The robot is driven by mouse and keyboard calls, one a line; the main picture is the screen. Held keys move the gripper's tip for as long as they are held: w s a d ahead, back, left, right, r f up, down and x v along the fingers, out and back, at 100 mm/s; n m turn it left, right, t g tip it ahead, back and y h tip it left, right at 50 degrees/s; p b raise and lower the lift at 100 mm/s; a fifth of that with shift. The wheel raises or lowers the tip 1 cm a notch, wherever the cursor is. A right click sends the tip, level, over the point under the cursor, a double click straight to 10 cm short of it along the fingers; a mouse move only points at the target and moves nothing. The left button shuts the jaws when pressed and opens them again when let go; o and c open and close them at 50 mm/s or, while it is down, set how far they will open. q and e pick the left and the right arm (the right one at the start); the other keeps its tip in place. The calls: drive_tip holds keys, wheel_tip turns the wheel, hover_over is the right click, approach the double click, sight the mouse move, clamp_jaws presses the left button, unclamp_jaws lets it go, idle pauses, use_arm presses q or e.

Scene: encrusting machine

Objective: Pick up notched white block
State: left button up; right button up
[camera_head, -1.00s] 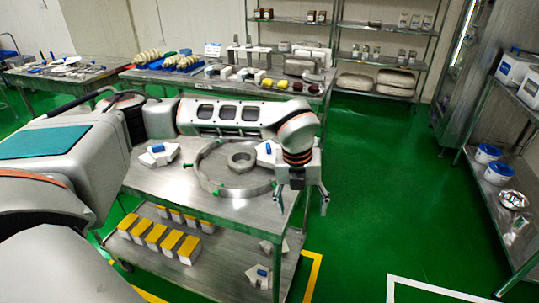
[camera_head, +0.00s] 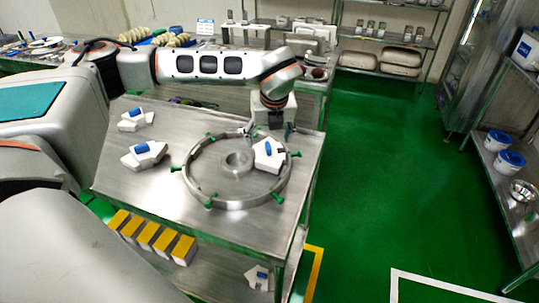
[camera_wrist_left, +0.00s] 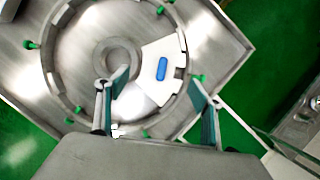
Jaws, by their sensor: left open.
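A notched white block with a blue grip (camera_head: 268,157) lies inside the right part of a metal ring fixture (camera_head: 232,203) on the steel cart top. It also shows in the left wrist view (camera_wrist_left: 161,72), with its blue grip upward. My left gripper (camera_head: 270,129) hangs just behind the block, open and apart from it. Two similar white blocks with blue grips (camera_head: 145,154) (camera_head: 136,119) lie on the cart's left side. My right gripper is not in view.
Green knobs (camera_head: 296,154) stick out around the ring. Yellow-topped blocks (camera_head: 147,234) and another white block (camera_head: 257,277) sit on the lower shelf. A rear table (camera_head: 318,84) holds several parts. Shelving stands at the right. Green floor (camera_head: 390,180) is clear between.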

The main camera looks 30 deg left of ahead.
sight(267, 146)
use_arm(q)
drive_tip(key=x, duration=0.5)
drive_tip(key=shift+a+f, duration=0.2)
drive_tip(key=shift+f, duration=0.15)
drive_tip(key=shift+r, duration=0.1)
drive_tip(key=c, duration=1.4)
